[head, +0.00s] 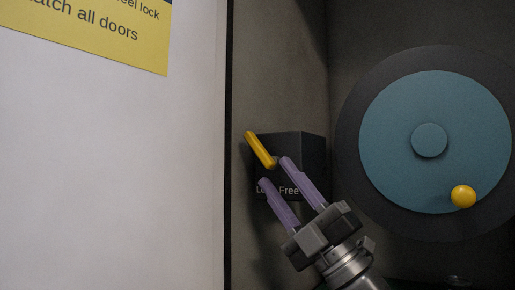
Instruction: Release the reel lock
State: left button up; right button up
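The reel lock is a dark box (300,145) with a yellow lever (260,149), fixed to the grey panel left of the reel. The lever tilts up and to the left from its lower end on the box. The label below reads "Free" on the right; the word on its left is partly covered by a finger.
A large teal reel disc (400,110) with a dark rim, a central hub (429,140) and a yellow knob (463,196) is on the right. A white door or panel (110,180) with a yellow notice (90,35) fills the left. A dark vertical edge separates it from the lock.

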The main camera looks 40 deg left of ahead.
aim_at(246, 133)
pick_arm(q)
jog(key=p+x, duration=0.3)
jog(key=x, duration=0.4)
jog(key=shift+s+a+r+p, duration=0.15)
jog(key=shift+r+p, duration=0.1)
jog(key=shift+p, duration=0.15)
jog(key=shift+c, duration=0.2)
grip_shut()
dwell(0.8)
